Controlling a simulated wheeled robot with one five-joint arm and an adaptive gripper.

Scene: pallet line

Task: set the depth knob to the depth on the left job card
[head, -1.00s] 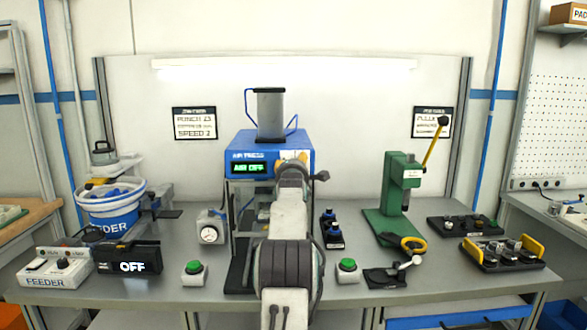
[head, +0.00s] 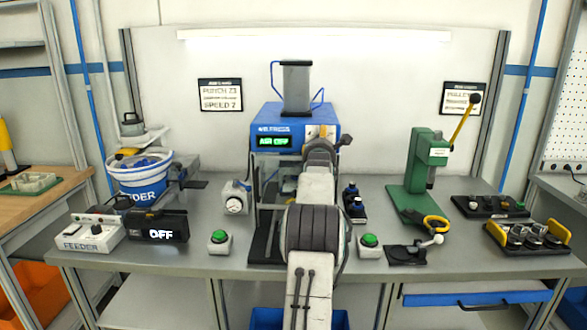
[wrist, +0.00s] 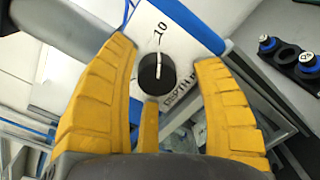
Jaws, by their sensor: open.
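The depth knob (wrist: 156,76) is a round black knob with a white pointer line, on a white panel with a blue edge. Its pointer points up in the wrist view, towards the printed 10; part of the word DEPTH shows beside it. My gripper (wrist: 165,58) is open, with its yellow fingers on either side of the knob and apart from it. The left job card (head: 221,95) hangs on the back wall; it reads about PUNCH 23 and SPEED 2, with a middle line too small to read. In the head view my arm hides most of the gripper and the knob.
The blue air press (head: 284,118) shows AIR OFF. Green buttons stand left (head: 219,241) and right (head: 369,244) of my arm. A gauge (head: 235,203) is left of the press, blue-topped parts (head: 353,204) to its right. A green hand press (head: 420,175) stands further right.

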